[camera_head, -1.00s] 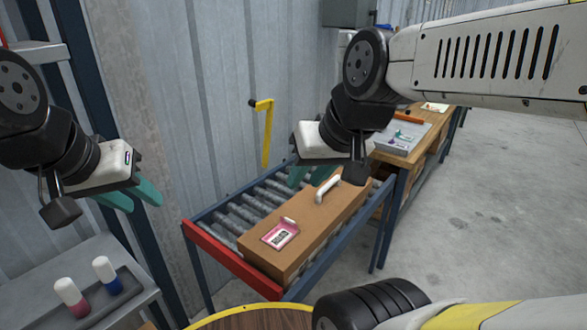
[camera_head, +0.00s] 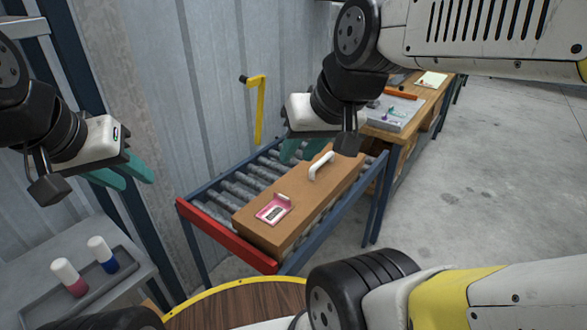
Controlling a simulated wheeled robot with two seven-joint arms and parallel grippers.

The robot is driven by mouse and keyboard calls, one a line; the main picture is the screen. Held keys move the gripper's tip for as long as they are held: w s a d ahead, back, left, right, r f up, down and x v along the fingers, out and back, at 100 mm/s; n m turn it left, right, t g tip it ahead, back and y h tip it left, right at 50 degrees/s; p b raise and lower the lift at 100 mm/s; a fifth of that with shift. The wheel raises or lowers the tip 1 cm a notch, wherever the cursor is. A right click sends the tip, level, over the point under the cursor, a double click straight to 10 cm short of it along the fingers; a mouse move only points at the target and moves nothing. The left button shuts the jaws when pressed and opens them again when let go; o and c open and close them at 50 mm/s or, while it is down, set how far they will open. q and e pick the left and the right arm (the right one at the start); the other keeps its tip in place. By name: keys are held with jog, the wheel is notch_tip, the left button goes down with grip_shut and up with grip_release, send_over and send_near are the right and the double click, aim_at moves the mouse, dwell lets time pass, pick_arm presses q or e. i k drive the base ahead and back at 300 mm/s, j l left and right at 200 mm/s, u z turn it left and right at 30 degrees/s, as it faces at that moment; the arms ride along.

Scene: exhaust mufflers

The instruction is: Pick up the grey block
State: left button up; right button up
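I cannot make out a clear grey block. A flat grey box or tray (camera_head: 392,114) with small items on it sits on the wooden bench at the back right. My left gripper (camera_head: 128,176), with teal fingers, hangs empty at the left, above the grey shelf; a gap shows between its fingers. My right gripper (camera_head: 298,152), also with teal fingers, hangs over or behind the long brown box, apart from the grey tray. Its fingers are spread and I see nothing between them.
The brown box (camera_head: 290,215), with a white handle and pink label, lies on a roller conveyor with a red front bar (camera_head: 225,236). A round wooden table (camera_head: 235,305) is at the bottom. Two capped bottles stand in a tray (camera_head: 85,290). Open floor lies right.

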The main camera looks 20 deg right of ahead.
aim_at(372, 105)
jog(key=l+u, duration=0.15)
jog(key=l, duration=0.75)
jog(key=l+u, duration=0.15)
jog(key=l, duration=0.8)
jog(key=k+l+u, duration=0.1)
jog(key=l, duration=0.8)
jog(key=i+l+u, duration=0.2)
jog(key=l, duration=0.75)
jog(key=i+l+u, duration=0.2)
jog(key=l, duration=0.75)
jog(key=l+u, duration=0.2)
jog(key=l, duration=0.75)
jog(key=i+l, duration=0.2)
jog(key=l, duration=0.15)
jog(key=i+l+u, duration=0.15)
jog(key=i+l, duration=0.25)
jog(key=l, duration=0.35)
jog(key=i+l+u, duration=0.1)
jog(key=l, duration=0.3)
jog(key=i, duration=0.1)
